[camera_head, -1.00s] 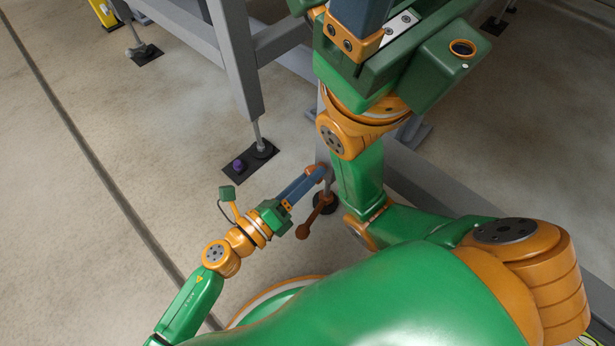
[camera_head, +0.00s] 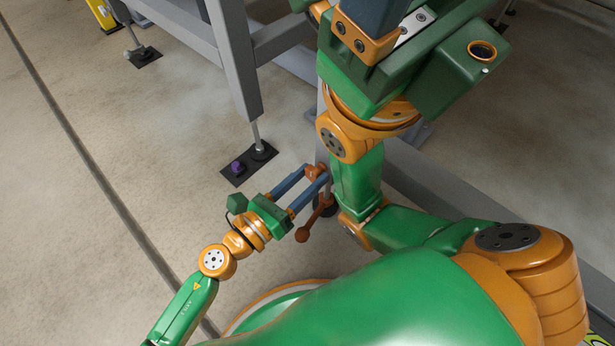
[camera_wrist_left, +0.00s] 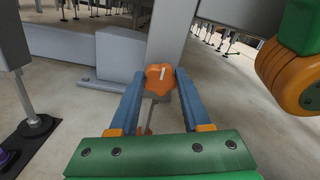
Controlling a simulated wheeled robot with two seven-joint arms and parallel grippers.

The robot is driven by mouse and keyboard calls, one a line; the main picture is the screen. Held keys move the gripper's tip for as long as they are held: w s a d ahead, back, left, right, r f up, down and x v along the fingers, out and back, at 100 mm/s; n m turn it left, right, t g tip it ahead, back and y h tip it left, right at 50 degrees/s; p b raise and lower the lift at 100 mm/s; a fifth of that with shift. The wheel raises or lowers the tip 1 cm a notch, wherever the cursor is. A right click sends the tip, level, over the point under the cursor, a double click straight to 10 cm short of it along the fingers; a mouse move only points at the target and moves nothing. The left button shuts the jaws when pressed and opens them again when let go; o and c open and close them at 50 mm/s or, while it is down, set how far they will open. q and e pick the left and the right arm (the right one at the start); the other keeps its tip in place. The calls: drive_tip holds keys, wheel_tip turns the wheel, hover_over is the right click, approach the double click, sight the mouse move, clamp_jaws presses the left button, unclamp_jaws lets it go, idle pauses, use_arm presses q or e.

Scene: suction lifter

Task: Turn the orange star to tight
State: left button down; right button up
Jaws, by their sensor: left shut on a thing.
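The orange star (camera_wrist_left: 160,86) is a lobed knob with a white mark on its face, on a grey upright post. In the head view the star (camera_head: 316,172) shows small between my left fingertips. My left gripper (camera_wrist_left: 160,80) has a blue finger on each side of the star and is shut on it. My left gripper also shows in the head view (camera_head: 315,174). My right gripper (camera_head: 375,30) is large at the top of the head view, its fingers cut off by the frame edge. It is away from the star.
A brown lever with a ball end (camera_head: 303,234) hangs just below the star. A grey frame leg (camera_head: 235,60) stands on a black foot plate (camera_head: 248,163) with a purple knob (camera_head: 237,167). Open concrete floor lies to the left.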

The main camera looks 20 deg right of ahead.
use_arm(q)
drive_tip(key=shift+f, duration=0.1)
idle(0.4)
drive_tip(key=shift+c, duration=1.8)
unclamp_jaws()
drive_tip(key=v, duration=0.7)
